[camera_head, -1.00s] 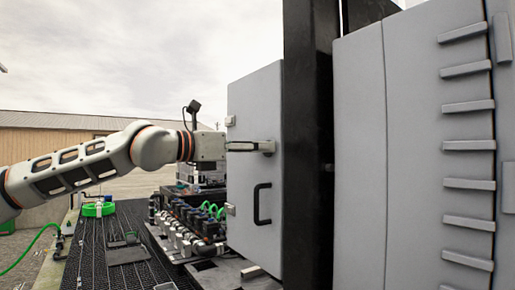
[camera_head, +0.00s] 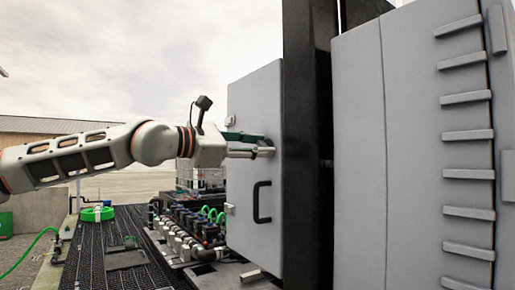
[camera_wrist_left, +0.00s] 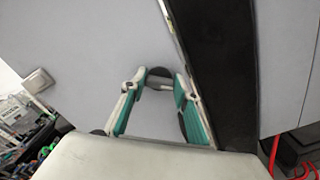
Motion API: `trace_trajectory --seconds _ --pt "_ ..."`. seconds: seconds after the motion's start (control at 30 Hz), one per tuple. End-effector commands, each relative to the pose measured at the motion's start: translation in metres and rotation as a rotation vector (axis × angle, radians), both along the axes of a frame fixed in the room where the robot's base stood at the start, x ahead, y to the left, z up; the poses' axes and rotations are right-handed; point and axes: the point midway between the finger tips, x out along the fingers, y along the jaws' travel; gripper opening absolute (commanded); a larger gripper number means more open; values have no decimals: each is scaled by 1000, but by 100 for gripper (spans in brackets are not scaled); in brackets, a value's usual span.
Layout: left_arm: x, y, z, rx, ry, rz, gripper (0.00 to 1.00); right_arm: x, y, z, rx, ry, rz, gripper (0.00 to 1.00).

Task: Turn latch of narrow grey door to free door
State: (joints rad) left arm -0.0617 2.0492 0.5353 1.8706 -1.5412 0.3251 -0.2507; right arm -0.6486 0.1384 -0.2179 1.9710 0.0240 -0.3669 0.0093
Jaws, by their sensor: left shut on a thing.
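The narrow grey door (camera_head: 255,110) stands upright beside a black post, flush with it as far as I can see. Its latch (camera_head: 268,143) is on the upper part of the door near the post. My left gripper (camera_head: 262,150) reaches it from the left and is shut on the latch. In the left wrist view the left gripper (camera_wrist_left: 158,88) has its two teal-padded fingers on either side of the latch (camera_wrist_left: 158,80), and the view is tilted. A black pull handle (camera_head: 262,202) sits lower on the door. My right gripper is not in view.
The black post (camera_head: 308,140) stands right of the door, with a large grey cabinet (camera_head: 385,150) beyond it. A manifold with several valves and green hoses (camera_head: 190,235) lies left of the door, above black grating (camera_head: 100,240).

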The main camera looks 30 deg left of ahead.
Motion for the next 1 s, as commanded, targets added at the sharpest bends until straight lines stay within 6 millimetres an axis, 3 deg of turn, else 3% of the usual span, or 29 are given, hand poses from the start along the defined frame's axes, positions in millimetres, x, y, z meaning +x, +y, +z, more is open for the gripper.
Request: trace_trajectory --seconds 0.6,1.0 --pt "0 -1 -1 536 -221 1 9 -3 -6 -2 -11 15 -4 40" --pt "-1 -1 -2 783 -323 0 9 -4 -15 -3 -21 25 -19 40"
